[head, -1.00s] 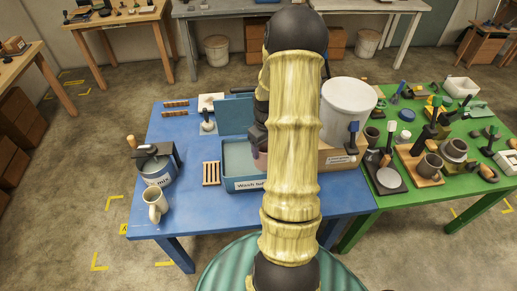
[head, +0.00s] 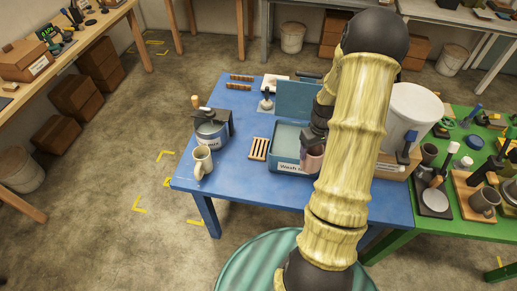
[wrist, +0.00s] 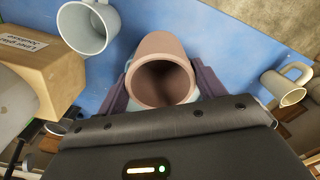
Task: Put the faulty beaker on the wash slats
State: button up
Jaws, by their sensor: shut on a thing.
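The pinkish-brown beaker (head: 313,158) is in my gripper (head: 314,140), at the right end of the wash tub in the head view. In the wrist view the beaker (wrist: 161,72) shows its open, empty-looking mouth, with the dark jaws of my gripper (wrist: 160,88) on its two sides. My gripper is shut on it. The wash slats (head: 258,149), a small light wooden rack, lie bare on the blue table just left of the tub. My arm hides part of the tub and table. I cannot see a fault on the beaker.
The blue wash tub (head: 284,168) has a raised panel (head: 294,97) behind it. A cream mug (head: 203,160) and a blue-grey pot (head: 212,134) stand left of the slats. A white bucket (head: 411,112) stands right of my arm. The blue table's (head: 236,172) front left is clear.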

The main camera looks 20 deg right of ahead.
jog(key=w+a+f, duration=0.3)
jog(key=a+f, duration=0.2)
jog(key=a, duration=0.6)
jog(key=w+a+f, duration=0.3)
jog(key=a+f, duration=0.3)
jog(key=a, duration=0.6)
jog(key=shift+f, duration=0.1)
